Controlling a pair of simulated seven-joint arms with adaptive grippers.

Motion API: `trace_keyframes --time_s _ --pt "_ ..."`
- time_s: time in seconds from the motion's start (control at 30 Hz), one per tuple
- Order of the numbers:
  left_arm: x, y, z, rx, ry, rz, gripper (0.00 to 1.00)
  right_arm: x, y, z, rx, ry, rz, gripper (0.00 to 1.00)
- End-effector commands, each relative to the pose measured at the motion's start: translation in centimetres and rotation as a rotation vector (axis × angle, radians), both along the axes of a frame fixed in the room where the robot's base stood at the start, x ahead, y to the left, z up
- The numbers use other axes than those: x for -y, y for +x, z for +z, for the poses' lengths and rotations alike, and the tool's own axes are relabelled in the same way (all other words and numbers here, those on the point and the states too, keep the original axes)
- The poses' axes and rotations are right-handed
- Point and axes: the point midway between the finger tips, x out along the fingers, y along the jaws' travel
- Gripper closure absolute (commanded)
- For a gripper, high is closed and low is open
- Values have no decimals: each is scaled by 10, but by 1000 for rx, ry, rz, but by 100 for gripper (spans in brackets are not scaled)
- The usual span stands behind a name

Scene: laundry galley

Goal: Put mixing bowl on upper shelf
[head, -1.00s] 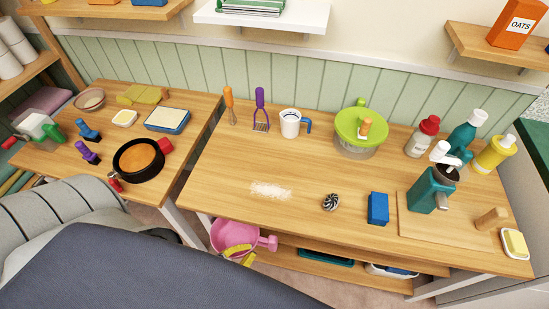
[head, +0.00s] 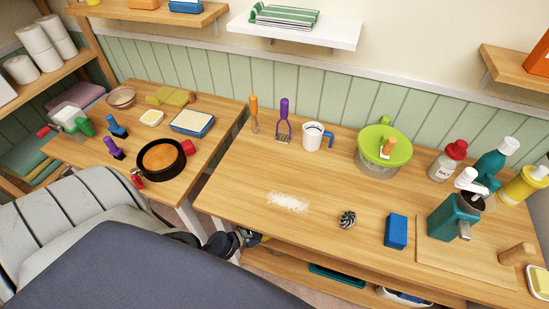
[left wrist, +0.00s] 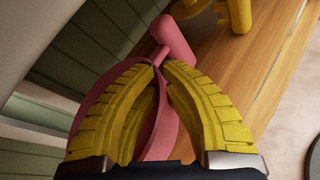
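The pink bowl (left wrist: 103,92) with a stubby pink handle (left wrist: 176,38) is probably the mixing bowl. It shows in the left wrist view, where my left gripper (left wrist: 158,68) has its yellow ribbed fingers closed on its rim. In the head view the bowl is hidden; only my dark left wrist shows at the table's front edge, between the two tables. Wall shelves show at the top of the head view: a white one (head: 338,38), a wooden one at left (head: 140,13) and another at right (head: 515,72). My right gripper is not in view.
The main table (head: 240,185) holds a green-lidded spinner (head: 383,150), a mug (head: 312,137), spilled powder and bottles. The side table holds a pan (head: 160,158). Green-striped folded cloth (head: 284,17) occupies the white shelf's left part; its right part is bare.

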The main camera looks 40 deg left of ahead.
Motion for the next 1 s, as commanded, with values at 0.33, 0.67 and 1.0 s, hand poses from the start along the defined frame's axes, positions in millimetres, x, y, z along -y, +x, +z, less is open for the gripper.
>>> trace_keyframes --time_s 0.33,0.67,1.0 --pt "0 1 -29 0 -2 1 100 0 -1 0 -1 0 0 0" --pt "0 0 -33 2 0 0 100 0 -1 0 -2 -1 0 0" --pt "0 0 -35 0 0 0 71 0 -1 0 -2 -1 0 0"
